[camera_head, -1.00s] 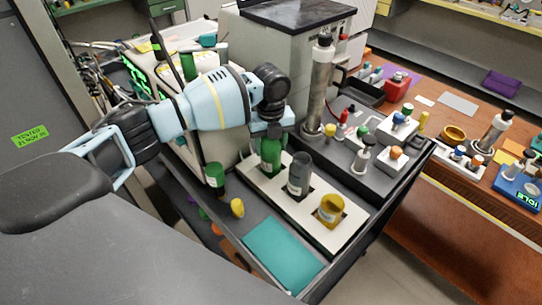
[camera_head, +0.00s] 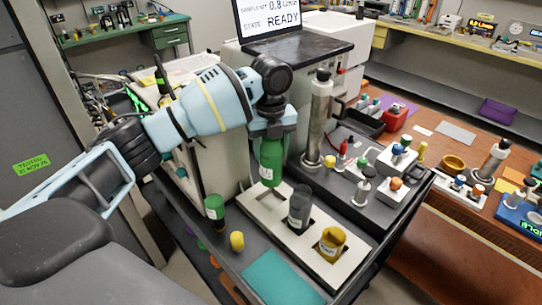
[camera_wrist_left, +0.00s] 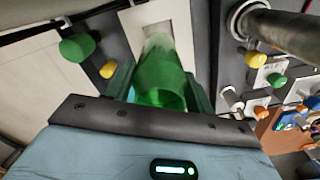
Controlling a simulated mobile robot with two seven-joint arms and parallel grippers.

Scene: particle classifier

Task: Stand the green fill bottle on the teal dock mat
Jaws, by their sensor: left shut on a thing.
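The green fill bottle (camera_head: 270,163) is upright, held from above by my left gripper (camera_head: 270,138), which is shut on it. The bottle hangs just above the back slot of the white rack (camera_head: 320,267). In the left wrist view the green bottle (camera_wrist_left: 160,75) sits between the fingers (camera_wrist_left: 158,92). The teal dock mat (camera_head: 283,280) lies flat at the tray's front, and nothing shows on its visible part. My right gripper is not in view.
A tall metal cylinder (camera_head: 319,118) rises close to the right of my gripper.

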